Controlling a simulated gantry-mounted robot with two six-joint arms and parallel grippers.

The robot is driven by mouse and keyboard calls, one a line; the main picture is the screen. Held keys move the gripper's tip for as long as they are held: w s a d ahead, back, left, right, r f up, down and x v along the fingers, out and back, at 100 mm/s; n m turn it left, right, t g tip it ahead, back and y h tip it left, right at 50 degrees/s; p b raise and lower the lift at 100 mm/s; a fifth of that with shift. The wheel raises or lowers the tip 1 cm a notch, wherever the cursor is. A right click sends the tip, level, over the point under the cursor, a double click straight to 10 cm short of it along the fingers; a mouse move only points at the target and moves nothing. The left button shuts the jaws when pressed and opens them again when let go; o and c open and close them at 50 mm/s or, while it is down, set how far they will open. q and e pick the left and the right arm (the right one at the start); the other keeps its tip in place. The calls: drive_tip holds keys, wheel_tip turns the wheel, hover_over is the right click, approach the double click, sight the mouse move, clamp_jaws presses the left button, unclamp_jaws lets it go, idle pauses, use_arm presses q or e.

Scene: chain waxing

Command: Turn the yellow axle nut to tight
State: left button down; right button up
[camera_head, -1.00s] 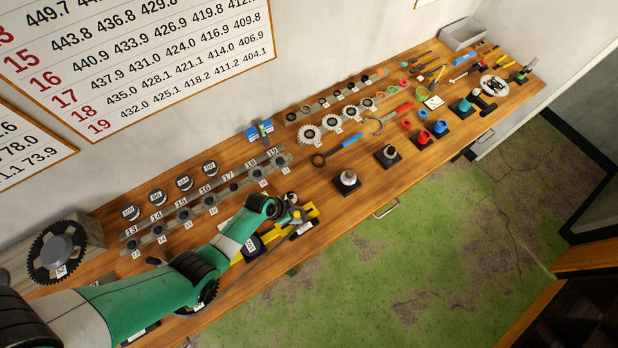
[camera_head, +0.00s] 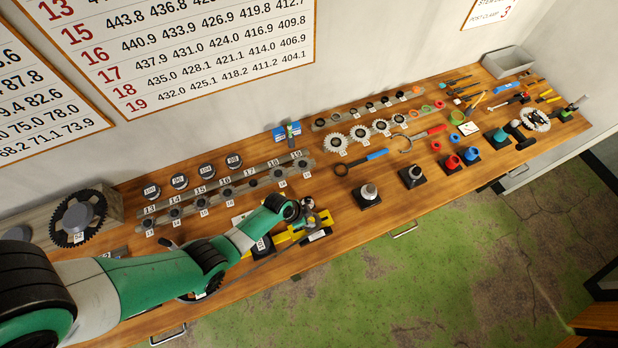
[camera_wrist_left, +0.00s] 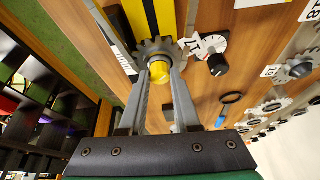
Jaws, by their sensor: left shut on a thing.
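The yellow axle nut (camera_wrist_left: 160,73) shows in the middle of the left wrist view, in front of a grey toothed sprocket (camera_wrist_left: 150,48). The two fingers of my left gripper (camera_wrist_left: 160,80) stand on either side of the nut, and the gripper is shut on it. In the head view my left gripper (camera_head: 309,214) is at the yellow stand (camera_head: 288,237) near the bench's front edge. The nut itself is too small to make out there. My right gripper is not in view.
A dial marked 17 (camera_wrist_left: 210,48) lies beside the stand in the wrist view. Behind my arm are rails with numbered sprockets (camera_head: 228,191) and round weights (camera_head: 207,171). Black-based posts (camera_head: 368,193) and a blue-handled tool (camera_head: 375,155) lie to the right. The floor in front is free.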

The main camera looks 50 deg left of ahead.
use_arm(q)
drive_tip(key=shift+m+h, duration=0.3)
drive_tip(key=shift+m, duration=0.3)
drive_tip(key=shift+a+m+g+h+p, duration=0.15)
drive_tip(key=shift+m+g+h+p, duration=0.2)
drive_tip(key=shift+m, duration=0.85)
drive_tip(key=shift+w+m+g+h, duration=0.1)
drive_tip(key=shift+m+g+h, duration=0.15)
drive_tip(key=shift+m, duration=0.65)
drive_tip(key=shift+w+a+f+m+g+h, duration=0.1)
drive_tip(key=shift+m+g+h, duration=0.2)
drive_tip(key=shift+m, duration=0.9)
drive_tip(key=shift+m+g+b, duration=0.4)
drive_tip(key=shift+m+b, duration=0.55)
drive_tip(key=shift+m, duration=0.15)
